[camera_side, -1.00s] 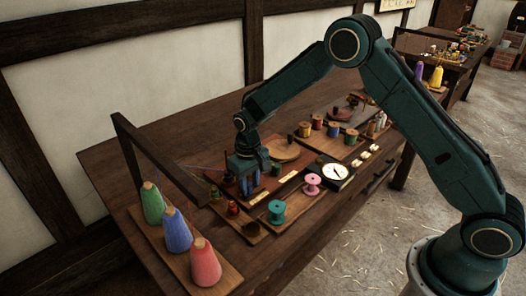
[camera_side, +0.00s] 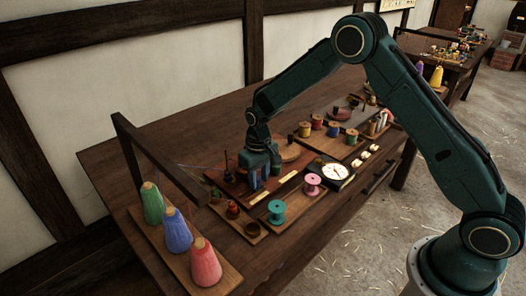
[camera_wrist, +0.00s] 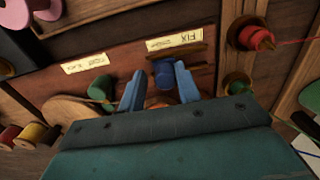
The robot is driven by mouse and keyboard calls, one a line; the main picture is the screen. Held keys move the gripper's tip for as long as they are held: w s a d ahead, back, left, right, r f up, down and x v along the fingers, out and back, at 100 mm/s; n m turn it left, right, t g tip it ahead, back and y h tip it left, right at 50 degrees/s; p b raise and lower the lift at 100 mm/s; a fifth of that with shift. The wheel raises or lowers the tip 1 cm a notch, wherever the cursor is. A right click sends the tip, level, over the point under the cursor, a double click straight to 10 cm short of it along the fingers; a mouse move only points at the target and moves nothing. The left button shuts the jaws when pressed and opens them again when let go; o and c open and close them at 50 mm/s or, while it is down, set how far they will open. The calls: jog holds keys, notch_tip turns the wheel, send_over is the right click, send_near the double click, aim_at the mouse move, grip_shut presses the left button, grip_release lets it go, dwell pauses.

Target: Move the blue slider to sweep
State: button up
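The blue slider (camera_wrist: 164,73) is a short blue cylinder in the wrist view, standing on a reddish-brown board (camera_wrist: 122,53) close to the label reading FIX (camera_wrist: 175,41). A second pale label (camera_wrist: 85,63) lies to its left, its word too small to read. My gripper (camera_wrist: 159,74) has its two blue fingers on either side of the slider. A gap shows at the left finger; the right finger is very near or touching. In the side view my gripper (camera_side: 257,182) is low over the board (camera_side: 222,180), and the slider is hidden or not distinct there.
A green knob (camera_wrist: 101,88) stands left of my fingers, and a red spool (camera_wrist: 252,37) and green peg (camera_wrist: 237,84) to the right. In the side view, a teal spool (camera_side: 276,212), pink spool (camera_side: 312,184) and dial box (camera_side: 333,172) stand near. Cones (camera_side: 177,230) stand front left.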

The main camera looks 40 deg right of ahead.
jog(key=shift+a, duration=0.2)
dwell(0.6)
jog(key=shift+r, duration=0.1)
jog(key=shift+r, duration=3.4)
jog(key=shift+r, duration=0.15)
